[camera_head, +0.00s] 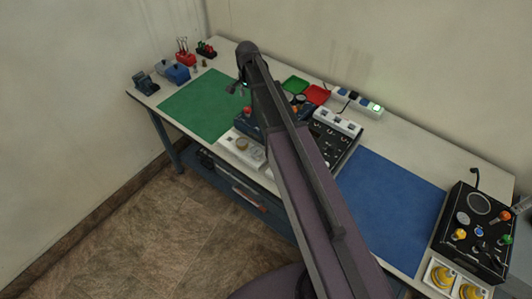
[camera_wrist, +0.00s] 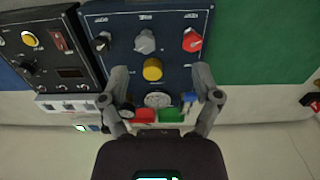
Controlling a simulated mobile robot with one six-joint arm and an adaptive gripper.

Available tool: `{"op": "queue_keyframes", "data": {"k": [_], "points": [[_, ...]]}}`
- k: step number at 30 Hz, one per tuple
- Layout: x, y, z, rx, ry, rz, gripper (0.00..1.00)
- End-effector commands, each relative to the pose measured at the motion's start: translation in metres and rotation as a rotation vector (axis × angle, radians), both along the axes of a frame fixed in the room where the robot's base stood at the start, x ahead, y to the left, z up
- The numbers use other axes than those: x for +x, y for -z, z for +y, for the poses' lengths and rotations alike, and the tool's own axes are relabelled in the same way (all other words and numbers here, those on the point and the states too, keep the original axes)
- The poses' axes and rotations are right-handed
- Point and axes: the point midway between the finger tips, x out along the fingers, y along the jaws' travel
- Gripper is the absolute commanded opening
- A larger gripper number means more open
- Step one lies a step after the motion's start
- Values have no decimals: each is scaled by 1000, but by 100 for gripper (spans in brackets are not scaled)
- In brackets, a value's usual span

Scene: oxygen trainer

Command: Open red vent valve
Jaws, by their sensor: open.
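In the wrist view, a dark blue panel (camera_wrist: 122,22) faces me, with a red knob with a white mark (camera_wrist: 192,40) near its right edge; I take this as the red vent valve. A grey knob (camera_wrist: 145,42), a dark knob (camera_wrist: 101,41), a yellow knob (camera_wrist: 152,68) and a round gauge (camera_wrist: 157,99) are also on it. My gripper (camera_wrist: 161,73) is open and empty, its fingers either side of the yellow knob and gauge. The red knob lies beyond the right fingertip, apart from it. In the head view, my arm hides much of the panel; my gripper (camera_head: 239,88) shows above the bench.
A black panel (camera_wrist: 38,60) adjoins on the left and a green mat (camera_wrist: 265,40) on the right. A red tray (camera_head: 317,94) and green tray (camera_head: 295,85) lie behind the panel. A blue mat (camera_head: 390,205) is clear; a black box with knobs (camera_head: 475,225) stands at the right end.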

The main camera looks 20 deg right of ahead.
Motion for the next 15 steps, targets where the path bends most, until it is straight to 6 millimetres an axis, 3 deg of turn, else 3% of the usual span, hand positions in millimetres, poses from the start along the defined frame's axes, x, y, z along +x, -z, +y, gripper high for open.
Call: {"op": "queue_keyframes", "data": {"k": [1,15], "points": [[-11,4,0,0,-27,0,81],[-75,19,1,0,-292,0,81]]}}
